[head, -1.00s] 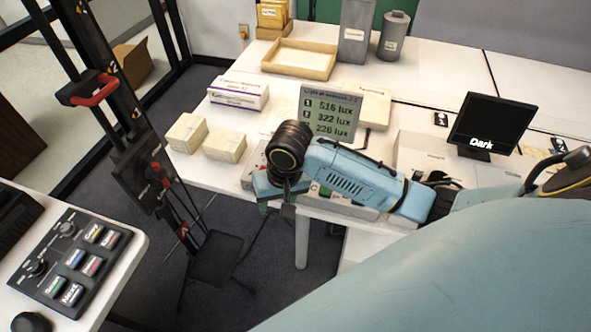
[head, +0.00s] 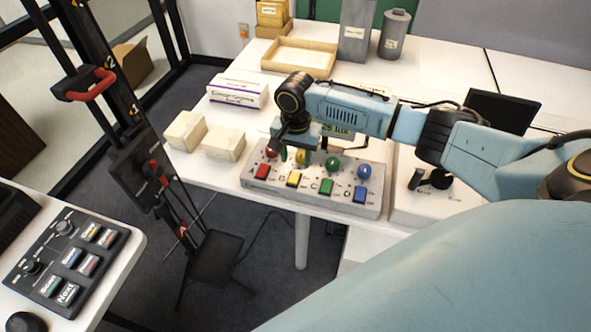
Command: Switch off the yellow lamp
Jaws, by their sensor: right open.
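A grey switch box (head: 312,197) lies near the front edge of the white table, with a row of round lamps above a row of coloured square keys. The yellow lamp (head: 302,158) is second from the left, partly hidden by my right gripper. I cannot tell if it is lit. The yellow key (head: 294,180) is in front of it. The red lamp (head: 270,153), green lamp (head: 333,164) and blue lamp (head: 364,171) share the row. My right gripper (head: 289,153) is open, pointing down over the red and yellow lamps. My left gripper is out of view.
A lux display (head: 338,130) is mostly hidden behind my right arm. Two cream boxes (head: 224,143) and a white box (head: 238,91) stand left of the switch box. A dark screen (head: 503,110) stands at the right. A keypad table (head: 122,262) is at lower left.

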